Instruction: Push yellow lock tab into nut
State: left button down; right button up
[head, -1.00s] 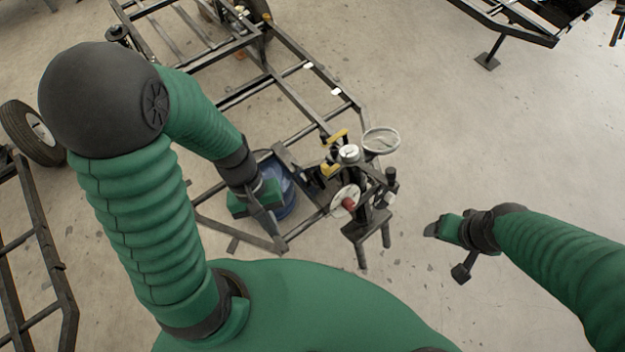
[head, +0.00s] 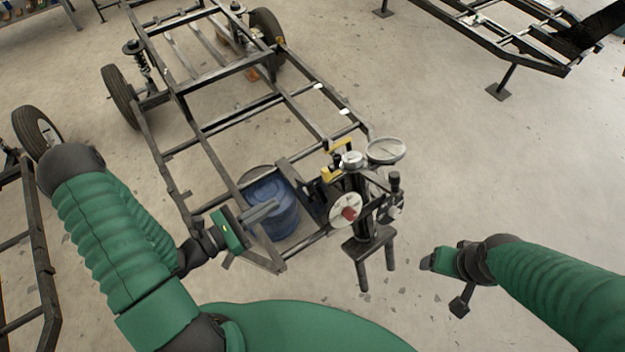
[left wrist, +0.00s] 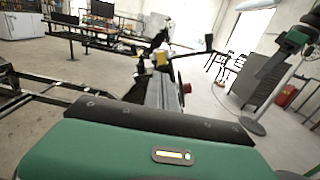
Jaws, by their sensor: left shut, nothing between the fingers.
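Yellow parts (head: 331,174) sit on the upright black-and-silver mechanism (head: 352,190) at the near corner of the frame. I cannot tell which is the lock tab, and I cannot make out the nut. A small yellow part (left wrist: 162,57) also shows in the left wrist view, beyond the fingers. My left gripper (head: 274,205) is shut and empty, left of the mechanism and apart from it, over the blue drum. Its fingers (left wrist: 155,88) point toward the mechanism in the left wrist view. My right gripper (head: 428,263) is right of the mechanism, touching nothing; its jaws are unclear.
A black chassis frame (head: 205,82) with wheels extends behind the mechanism. A blue drum (head: 270,205) stands inside its near end.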

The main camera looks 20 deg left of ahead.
aim_at(323, 174)
pick_arm(q)
jog(key=p+x, duration=0.1)
jog(key=x, duration=1.2)
jog(key=shift+w+d, duration=0.2)
jog(key=shift+d, duration=0.15)
pick_arm(e)
jog(key=shift+d+r, duration=0.1)
jog(key=shift+r, duration=0.5)
pick_arm(q)
jog(key=shift+p+x, duration=0.35)
jog(key=shift+x, duration=0.7)
pick_arm(e)
jog(key=shift+s+r, duration=0.15)
jog(key=shift+r, duration=0.2)
jog(key=shift+a, duration=0.2)
